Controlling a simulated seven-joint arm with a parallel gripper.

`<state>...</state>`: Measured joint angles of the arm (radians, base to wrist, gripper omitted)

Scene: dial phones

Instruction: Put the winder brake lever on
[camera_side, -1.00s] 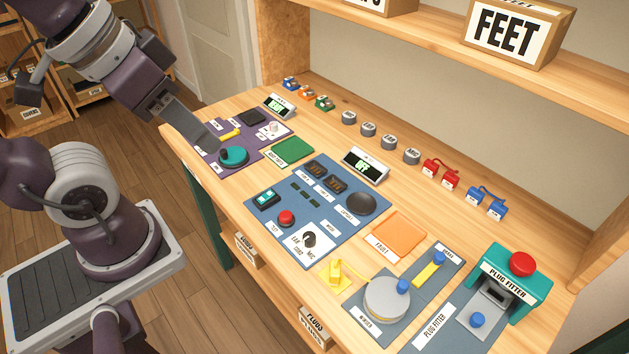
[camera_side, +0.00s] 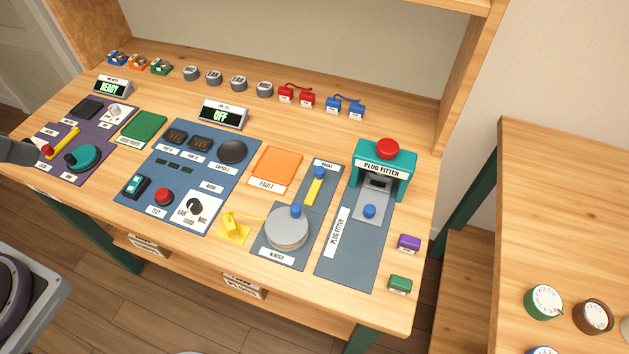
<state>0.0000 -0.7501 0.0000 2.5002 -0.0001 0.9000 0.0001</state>
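The winder brake lever (camera_side: 315,188) is a yellow bar with a blue knob at its far end, on a blue-grey panel under a BRAKE label (camera_side: 325,164). The winder (camera_side: 287,229), a round grey disc with a blue crank knob, sits in front of it on the same panel. Part of my gripper (camera_side: 22,151) shows as a dark grey shape at the left edge, near the purple panel and far from the lever. Its fingers cannot be made out clearly. Nothing hides the lever.
The plug fitter (camera_side: 385,168) with its red button stands right of the brake. A yellow plug holder (camera_side: 234,228) with a cord is left of the winder. An orange fault pad (camera_side: 277,165) lies behind it. Purple (camera_side: 409,243) and green (camera_side: 400,284) blocks sit at right.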

